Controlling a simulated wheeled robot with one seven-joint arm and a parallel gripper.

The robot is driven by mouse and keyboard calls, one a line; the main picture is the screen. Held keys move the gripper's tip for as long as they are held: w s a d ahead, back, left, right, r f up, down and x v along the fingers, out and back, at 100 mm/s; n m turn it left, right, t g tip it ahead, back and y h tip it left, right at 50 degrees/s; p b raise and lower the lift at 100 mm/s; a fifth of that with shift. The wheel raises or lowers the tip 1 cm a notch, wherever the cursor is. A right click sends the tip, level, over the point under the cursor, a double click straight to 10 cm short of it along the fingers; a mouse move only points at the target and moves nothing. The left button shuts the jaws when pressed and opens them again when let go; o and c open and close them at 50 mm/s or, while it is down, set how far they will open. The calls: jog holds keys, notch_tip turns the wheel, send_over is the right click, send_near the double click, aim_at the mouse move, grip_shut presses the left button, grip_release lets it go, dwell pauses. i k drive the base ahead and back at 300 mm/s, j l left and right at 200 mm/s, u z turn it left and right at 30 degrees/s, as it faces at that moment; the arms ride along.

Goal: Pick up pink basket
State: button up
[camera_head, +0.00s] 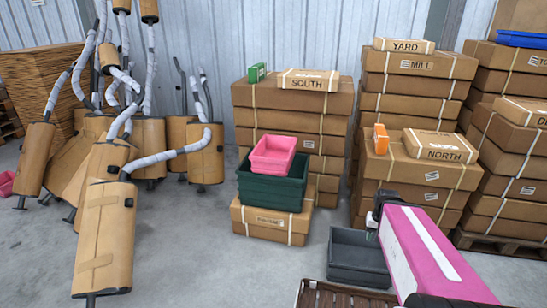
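A pink basket (272,155) sits in the top of a dark green bin (270,188), slightly tilted, with its open side up. The green bin stands on a brown carton in front of a carton stack. A long magenta and white shape, apparently part of my arm, reaches in from the lower right. The dark end at its far tip, apparently my gripper (376,211), is to the right of the pink basket and well apart from it. Its fingers are too small and covered to show whether they are open. Nothing clearly shows in its grip.
A dark grey bin (358,258) stands on the floor near my arm, beside a brown slatted piece (340,295). Carton stacks (415,100) fill the right. Several mufflers with wrapped pipes (105,235) crowd the left. Another pink container (6,183) shows at the left edge. Middle floor is clear.

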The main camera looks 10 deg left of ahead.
aim_at(274, 155)
jog(key=i+j, duration=0.1)
jog(key=j, duration=0.3)
jog(key=i+j+u, duration=0.15)
jog(key=j, duration=0.2)
jog(key=i+j, duration=0.15)
jog(key=j, duration=0.25)
